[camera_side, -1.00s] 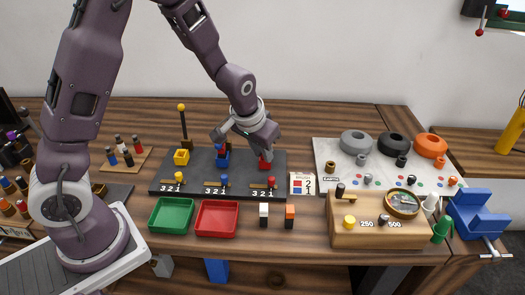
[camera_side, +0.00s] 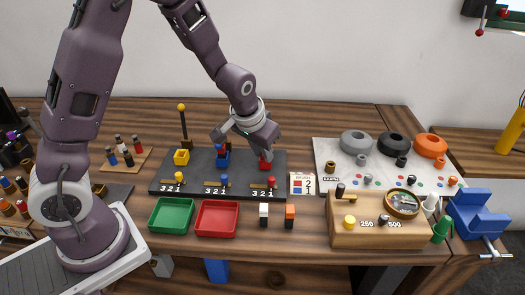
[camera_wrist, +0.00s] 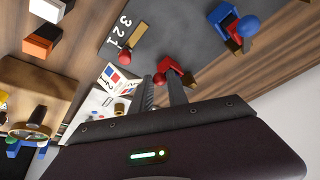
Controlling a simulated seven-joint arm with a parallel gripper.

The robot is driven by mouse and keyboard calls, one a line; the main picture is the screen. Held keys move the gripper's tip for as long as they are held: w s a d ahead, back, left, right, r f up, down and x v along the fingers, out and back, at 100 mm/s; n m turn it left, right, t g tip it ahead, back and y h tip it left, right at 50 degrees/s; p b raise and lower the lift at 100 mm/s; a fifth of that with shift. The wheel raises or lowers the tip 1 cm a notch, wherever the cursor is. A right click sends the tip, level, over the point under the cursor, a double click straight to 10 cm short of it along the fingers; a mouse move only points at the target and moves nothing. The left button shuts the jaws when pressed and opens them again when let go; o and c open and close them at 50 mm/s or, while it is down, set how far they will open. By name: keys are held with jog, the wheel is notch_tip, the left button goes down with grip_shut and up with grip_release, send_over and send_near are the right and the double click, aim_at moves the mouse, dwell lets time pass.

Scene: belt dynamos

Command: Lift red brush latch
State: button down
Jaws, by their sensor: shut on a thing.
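The red brush holder (camera_side: 265,165) stands at the right end of the dark grey board (camera_side: 240,188). In the wrist view the red holder (camera_wrist: 178,67) lies just beyond my fingertips. My gripper (camera_side: 265,153) points down onto it from above. In the wrist view my gripper (camera_wrist: 160,82) is shut on the red latch (camera_wrist: 159,78), a small red piece between the two fingers. My fingers hide most of the latch. Its exact tilt cannot be told.
A blue holder (camera_side: 222,158) and a yellow holder (camera_side: 181,157) share the board, with coloured knobs by the digits in front. A small card (camera_side: 302,184) stands right of the board. Green (camera_side: 172,214) and red (camera_side: 217,218) trays lie in front.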

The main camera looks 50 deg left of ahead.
jog(key=shift+w+a+r+g+h, duration=0.15)
jog(key=shift+r+g+h, duration=0.1)
jog(key=shift+r, duration=0.1)
jog(key=shift+w+a+r+g+h, duration=0.1)
jog(key=shift+w+r+g+h, duration=0.05)
jog(key=shift+r+g+h, duration=0.15)
jog(key=w+r+g+h, duration=0.1)
jog(key=a+r+g+h, duration=0.1)
jog(key=w+a+r+g+h, duration=0.1)
jog(key=shift+w+a+r+n+g+h, duration=0.25)
jog(key=shift+w+r+n+g+h, duration=0.05)
jog(key=shift+r+g+h, duration=0.05)
jog(key=w+a+r, duration=0.1)
jog(key=w+a, duration=0.4)
jog(key=a, duration=0.1)
jog(key=shift+w+a+r, duration=0.2)
jog(key=shift+w+a, duration=0.1)
jog(key=shift+w, duration=0.1)
jog(key=shift+w+a, duration=0.1)
jog(key=c, duration=1.3)
grip_release()
jog(key=shift+r, duration=0.1)
jog(key=shift+d, duration=0.2)
